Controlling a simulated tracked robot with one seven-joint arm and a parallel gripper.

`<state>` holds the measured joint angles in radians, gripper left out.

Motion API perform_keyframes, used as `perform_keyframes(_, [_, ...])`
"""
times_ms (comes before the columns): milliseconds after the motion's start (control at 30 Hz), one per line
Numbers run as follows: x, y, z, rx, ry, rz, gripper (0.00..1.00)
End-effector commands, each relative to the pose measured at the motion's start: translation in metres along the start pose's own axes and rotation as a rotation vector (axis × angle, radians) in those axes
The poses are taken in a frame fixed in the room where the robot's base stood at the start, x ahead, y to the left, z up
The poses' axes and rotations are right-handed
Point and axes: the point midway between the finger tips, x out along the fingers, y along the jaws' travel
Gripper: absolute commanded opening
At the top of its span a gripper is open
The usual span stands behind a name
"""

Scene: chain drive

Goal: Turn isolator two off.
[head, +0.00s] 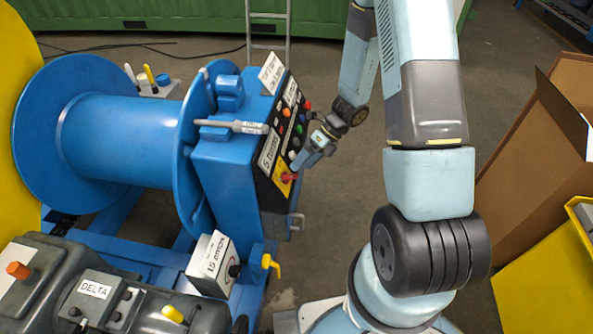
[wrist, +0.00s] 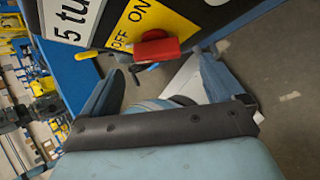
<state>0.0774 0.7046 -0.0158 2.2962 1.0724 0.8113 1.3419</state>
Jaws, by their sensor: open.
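A red isolator handle (wrist: 157,49) sits on a yellow plate (wrist: 172,22) marked ON and OFF in the wrist view. It also shows low on the control panel in the head view (head: 288,178). My gripper (wrist: 165,70) is open, one finger on each side of the handle, with nothing held; I cannot tell whether either finger touches it. In the head view my gripper (head: 304,162) is at the panel's lower right. A white label (wrist: 68,20) beside the plate is cut off in the wrist view, so the isolator's number cannot be read. Which mark the handle points to is unclear.
The blue panel housing (head: 222,160) stands beside a large blue drum (head: 120,140). A white labelled box (head: 213,262) and a yellow lever (head: 270,264) are below.

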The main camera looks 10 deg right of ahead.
Motion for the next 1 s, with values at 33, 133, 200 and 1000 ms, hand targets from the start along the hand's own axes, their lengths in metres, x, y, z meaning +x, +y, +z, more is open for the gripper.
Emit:
perform_keyframes(33, [-0.011, -0.001, 0.001, 0.0, -0.002, -0.004, 0.95])
perform_keyframes(133, [-0.031, -0.001, 0.001, 0.0, -0.002, -0.003, 0.95])
perform_keyframes(200, [-0.044, -0.002, 0.001, 0.0, -0.002, -0.004, 0.95])
perform_keyframes(1000, [-0.088, -0.003, 0.001, 0.002, 0.001, -0.001, 0.95])
